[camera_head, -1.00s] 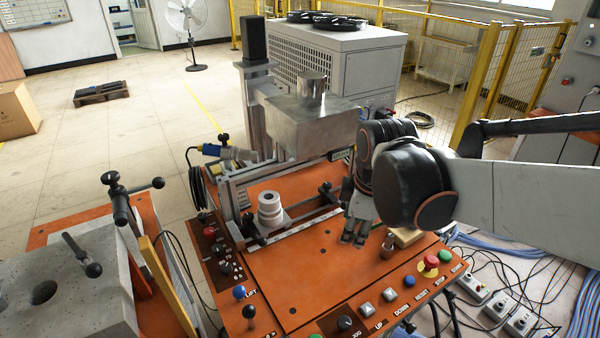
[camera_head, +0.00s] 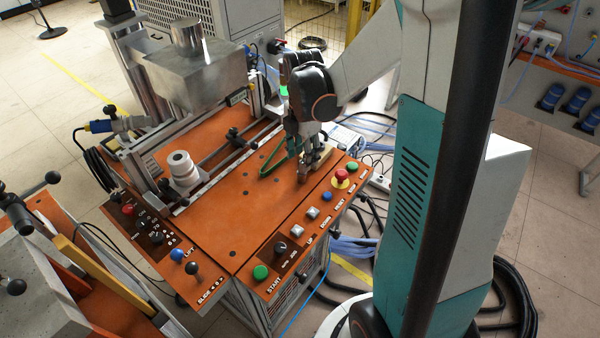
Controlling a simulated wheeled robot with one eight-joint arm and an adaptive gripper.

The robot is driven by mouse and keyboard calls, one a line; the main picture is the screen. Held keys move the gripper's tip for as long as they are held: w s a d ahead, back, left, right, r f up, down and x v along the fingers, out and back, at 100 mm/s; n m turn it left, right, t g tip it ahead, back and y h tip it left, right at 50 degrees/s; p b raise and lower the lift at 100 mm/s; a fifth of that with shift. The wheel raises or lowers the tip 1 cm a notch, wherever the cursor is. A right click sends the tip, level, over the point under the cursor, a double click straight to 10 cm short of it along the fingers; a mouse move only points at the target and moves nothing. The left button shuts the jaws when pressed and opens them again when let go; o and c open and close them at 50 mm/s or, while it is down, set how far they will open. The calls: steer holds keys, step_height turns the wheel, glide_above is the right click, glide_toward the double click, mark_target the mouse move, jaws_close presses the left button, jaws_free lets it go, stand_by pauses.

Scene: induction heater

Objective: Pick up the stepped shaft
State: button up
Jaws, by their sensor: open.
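My gripper (camera_head: 308,156) points down over the right side of the orange table (camera_head: 250,211), with its fingers low near a small brown upright piece (camera_head: 303,174). The gripper is open. The view does not show whether the fingers are around this piece or only behind it. A pale stepped cylinder (camera_head: 181,168), narrower at the top, stands upright at the left of the table beside the rail, well away from my gripper. I cannot tell for certain which of these two is the stepped shaft.
Behind stands a metal box (camera_head: 195,75) with a metal cylinder on top. A green loop (camera_head: 279,162) lies beside my gripper. A red stop button (camera_head: 341,176) and other buttons line the front edge. The middle of the table is clear.

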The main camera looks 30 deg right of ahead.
mark_target(302, 172)
steer(key=f+b, duration=0.3)
steer(key=f, duration=0.5)
steer(key=shift+w+f, duration=0.1)
steer(key=shift+w, duration=0.1)
steer(key=shift+c, duration=0.6)
jaws_close()
